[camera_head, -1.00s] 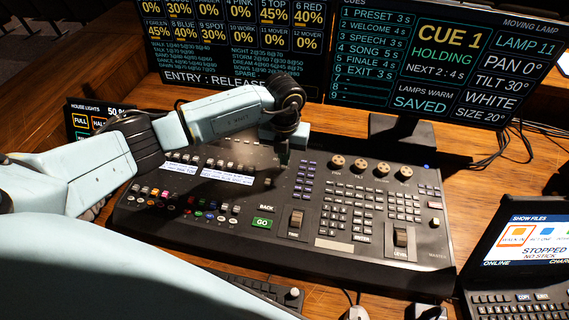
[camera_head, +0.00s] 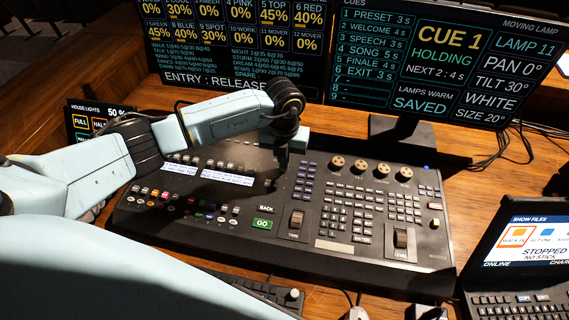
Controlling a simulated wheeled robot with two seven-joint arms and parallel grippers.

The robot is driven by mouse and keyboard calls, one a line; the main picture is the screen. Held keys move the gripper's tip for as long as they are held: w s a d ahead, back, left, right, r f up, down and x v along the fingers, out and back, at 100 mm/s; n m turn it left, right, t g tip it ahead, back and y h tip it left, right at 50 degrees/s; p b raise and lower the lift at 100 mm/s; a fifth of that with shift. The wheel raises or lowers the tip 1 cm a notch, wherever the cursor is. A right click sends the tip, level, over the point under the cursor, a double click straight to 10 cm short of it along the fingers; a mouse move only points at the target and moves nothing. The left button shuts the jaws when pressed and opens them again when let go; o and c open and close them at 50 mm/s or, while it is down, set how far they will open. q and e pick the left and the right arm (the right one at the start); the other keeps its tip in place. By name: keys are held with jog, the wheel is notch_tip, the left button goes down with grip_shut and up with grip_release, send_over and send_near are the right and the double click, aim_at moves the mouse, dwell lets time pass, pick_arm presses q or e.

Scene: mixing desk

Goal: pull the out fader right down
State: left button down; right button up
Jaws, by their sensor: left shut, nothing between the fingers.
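The lighting desk (camera_head: 330,255) is a dark console lying on the wooden table. Its printing is too small for me to tell which control is marked out. One large fader (camera_head: 297,218) stands in a slot right of the green GO button, with TIME printed below it. Another large fader (camera_head: 401,238) stands at the lower right, with LEVEL below it. My left gripper (camera_head: 283,166) is shut and empty, pointing down over the upper middle of the desk, left of the purple buttons. I cannot tell whether its tips touch the desk. My right gripper is out of view.
Two large screens (camera_head: 440,60) stand behind the desk. A small house lights screen (camera_head: 82,120) is at the left. A laptop (camera_head: 520,250) stands at the right. A keyboard (camera_head: 255,290) lies in front. My left arm covers the desk's upper left part.

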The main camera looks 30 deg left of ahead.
aim_at(279, 188)
pick_arm(q)
jog(key=shift+s+d+f+p, duration=0.1)
jog(key=shift+s+d+p, duration=0.15)
jog(key=shift+s+p, duration=0.6)
jog(key=shift+s, duration=0.4)
jog(key=shift+s+d+f+p, duration=0.1)
jog(key=shift+s+d+p, duration=0.1)
jog(key=shift+s+p, duration=0.25)
jog(key=shift+s+d+p, duration=0.15)
jog(key=shift+s+p, duration=0.1)
jog(key=shift+s, duration=0.45)
jog(key=shift+s+d+p, duration=0.1)
jog(key=shift+s+p, duration=0.25)
jog(key=shift+s, duration=0.1)
jog(key=shift+w+r+p, duration=0.15)
jog(key=shift+r+p, duration=0.7)
jog(key=shift+r, duration=0.1)
jog(key=shift+r+p, duration=1.2)
jog(key=shift+r, duration=0.45)
jog(key=shift+r, duration=0.15)
